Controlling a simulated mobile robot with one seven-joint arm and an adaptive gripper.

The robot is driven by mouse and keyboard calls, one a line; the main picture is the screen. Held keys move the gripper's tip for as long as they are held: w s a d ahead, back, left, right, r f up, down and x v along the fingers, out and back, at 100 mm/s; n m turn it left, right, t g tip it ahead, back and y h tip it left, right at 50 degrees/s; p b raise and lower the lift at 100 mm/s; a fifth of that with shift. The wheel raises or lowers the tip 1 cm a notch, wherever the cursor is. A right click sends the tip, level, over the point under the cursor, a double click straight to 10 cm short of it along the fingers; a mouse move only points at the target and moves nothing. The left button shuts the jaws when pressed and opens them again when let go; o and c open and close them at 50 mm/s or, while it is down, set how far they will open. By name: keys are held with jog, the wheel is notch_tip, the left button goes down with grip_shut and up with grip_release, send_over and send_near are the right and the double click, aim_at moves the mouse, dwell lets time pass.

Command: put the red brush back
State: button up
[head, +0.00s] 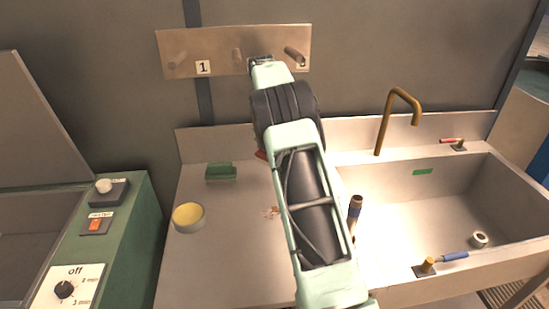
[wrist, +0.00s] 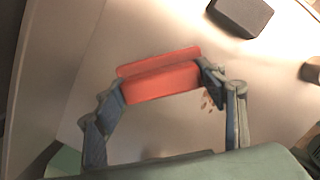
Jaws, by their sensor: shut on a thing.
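The red brush (wrist: 160,80) lies across the space between my two fingers in the wrist view. My gripper (wrist: 164,84) is shut on it, one blue-grey fingertip at each end. In the head view only a small red bit of the brush (head: 261,155) shows beside my arm. My arm hides the gripper there. The pale counter lies below the brush; I cannot tell how far below.
A metal plate with pegs (head: 220,62) and number labels is on the wall. A green brush (head: 220,172) and a bowl with yellow contents (head: 188,217) stand on the counter's left. A sink (head: 430,190) with a brass tap (head: 385,120) is right. A dark block (wrist: 240,15) shows in the wrist view.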

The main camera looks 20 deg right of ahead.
jog(key=shift+w+d+f+p, duration=0.4)
jog(key=shift+w+f, duration=0.35)
jog(key=shift+f, duration=0.25)
jog(key=shift+w+d+f+p, duration=0.4)
jog(key=shift+w+f, duration=0.35)
jog(key=shift+f, duration=0.25)
jog(key=shift+w+d+f+p, duration=0.4)
jog(key=shift+w+f, duration=0.35)
jog(key=shift+f, duration=1.75)
jog(key=shift+f, duration=0.1)
jog(key=shift+f, duration=0.15)
jog(key=o, duration=1.2)
jog(key=r, duration=0.4)
jog(key=a+r, duration=0.1)
jog(key=r, duration=0.3)
jog(key=s+r, duration=0.1)
jog(key=r, duration=0.3)
jog(key=shift+a+r, duration=0.2)
jog(key=shift+a, duration=0.1)
